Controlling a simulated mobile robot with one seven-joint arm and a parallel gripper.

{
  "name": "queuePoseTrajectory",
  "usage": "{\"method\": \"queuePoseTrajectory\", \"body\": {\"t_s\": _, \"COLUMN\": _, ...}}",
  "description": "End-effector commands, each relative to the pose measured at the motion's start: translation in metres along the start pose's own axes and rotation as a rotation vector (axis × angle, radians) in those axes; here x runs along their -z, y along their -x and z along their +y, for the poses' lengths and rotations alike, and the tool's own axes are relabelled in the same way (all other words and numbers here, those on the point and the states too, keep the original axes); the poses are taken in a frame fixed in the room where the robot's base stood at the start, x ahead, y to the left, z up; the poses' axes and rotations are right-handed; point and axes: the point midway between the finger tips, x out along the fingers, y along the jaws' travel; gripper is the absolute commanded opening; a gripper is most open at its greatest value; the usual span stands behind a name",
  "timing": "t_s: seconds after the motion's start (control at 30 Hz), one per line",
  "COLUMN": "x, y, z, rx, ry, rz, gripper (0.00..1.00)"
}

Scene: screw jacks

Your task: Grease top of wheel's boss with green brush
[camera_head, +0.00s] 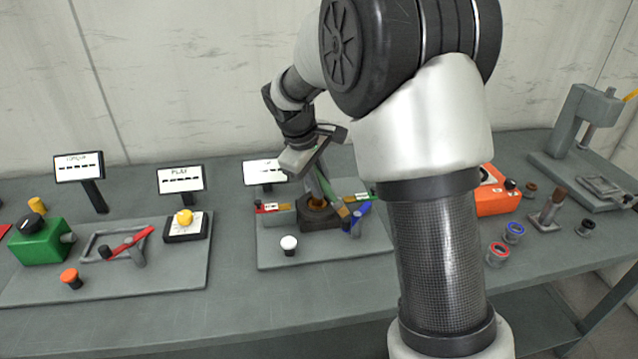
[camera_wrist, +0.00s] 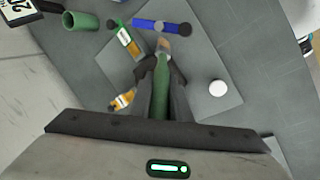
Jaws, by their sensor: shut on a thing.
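My gripper (camera_head: 325,182) is shut on the green brush (camera_wrist: 161,92), also visible as a green strip between my fingers in the head view (camera_head: 331,191). The brush's pale brown tip (camera_wrist: 164,45) points away from my jaws, near a grey round hub (camera_wrist: 159,27) on a blue bar (camera_wrist: 143,24). I cannot tell whether the tip touches anything.
A white knob (camera_head: 289,243) stands at the front of the grey plate (camera_head: 300,260). A red crank (camera_head: 131,242) stands left, an orange box (camera_head: 497,199) right. My arm hides part of the bench.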

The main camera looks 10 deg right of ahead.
Motion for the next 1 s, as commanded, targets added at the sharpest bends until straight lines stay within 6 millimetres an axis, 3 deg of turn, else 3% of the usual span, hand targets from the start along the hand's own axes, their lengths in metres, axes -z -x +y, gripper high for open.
{"method": "queuePoseTrajectory", "body": {"t_s": 0.5, "x": -0.001, "y": 0.052, "z": 0.019, "rx": -0.001, "ry": -0.001, "rz": 0.002, "gripper": 0.0}}
{"method": "queuePoseTrajectory", "body": {"t_s": 1.0, "x": -0.002, "y": 0.06, "z": 0.021, "rx": -0.001, "ry": -0.001, "rz": 0.001, "gripper": 0.0}}
